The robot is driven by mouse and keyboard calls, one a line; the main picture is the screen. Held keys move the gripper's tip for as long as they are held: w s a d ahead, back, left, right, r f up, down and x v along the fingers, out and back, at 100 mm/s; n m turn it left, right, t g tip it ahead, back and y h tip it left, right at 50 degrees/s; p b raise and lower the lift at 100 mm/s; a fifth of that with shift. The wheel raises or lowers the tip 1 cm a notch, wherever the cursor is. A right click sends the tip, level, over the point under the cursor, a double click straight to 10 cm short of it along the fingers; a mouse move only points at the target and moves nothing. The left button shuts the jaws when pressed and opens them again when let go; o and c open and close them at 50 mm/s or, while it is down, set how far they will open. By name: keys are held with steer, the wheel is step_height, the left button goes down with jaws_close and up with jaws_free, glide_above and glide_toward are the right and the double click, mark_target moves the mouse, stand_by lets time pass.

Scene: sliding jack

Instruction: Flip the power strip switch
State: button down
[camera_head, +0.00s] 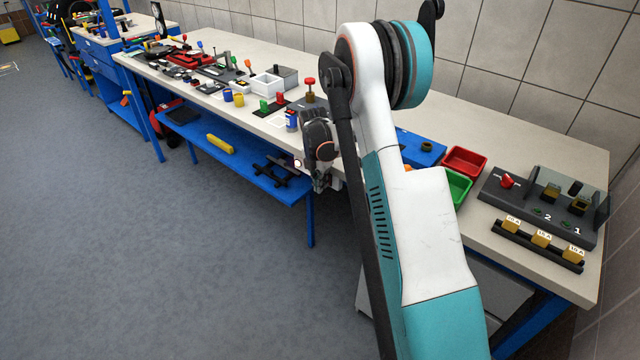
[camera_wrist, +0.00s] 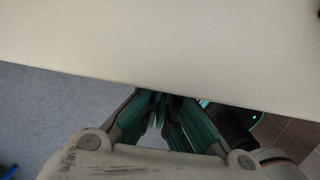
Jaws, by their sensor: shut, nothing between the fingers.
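I cannot make out a power strip or its switch for certain in either view. My gripper (camera_head: 319,186) hangs at the front edge of the long workbench, left of my white and teal arm. In the wrist view my gripper (camera_wrist: 160,108) shows its teal fingers together, shut and empty. The fingertips lie close to the bench edge in that picture; whether they touch it I cannot tell. The pale bench top (camera_wrist: 165,40) fills the upper part of the wrist view and is bare there. My arm hides the middle of the bench in the head view.
A grey panel (camera_head: 550,222) with a red switch (camera_head: 506,181) stands on the right end of the bench. A blue lower shelf (camera_head: 235,160) runs below. Floor at left is clear.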

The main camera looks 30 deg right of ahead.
steer(key=shift+r, duration=0.1)
steer(key=shift+r+p, duration=0.4)
steer(key=shift+r, duration=0.35)
steer(key=shift+a, duration=0.15)
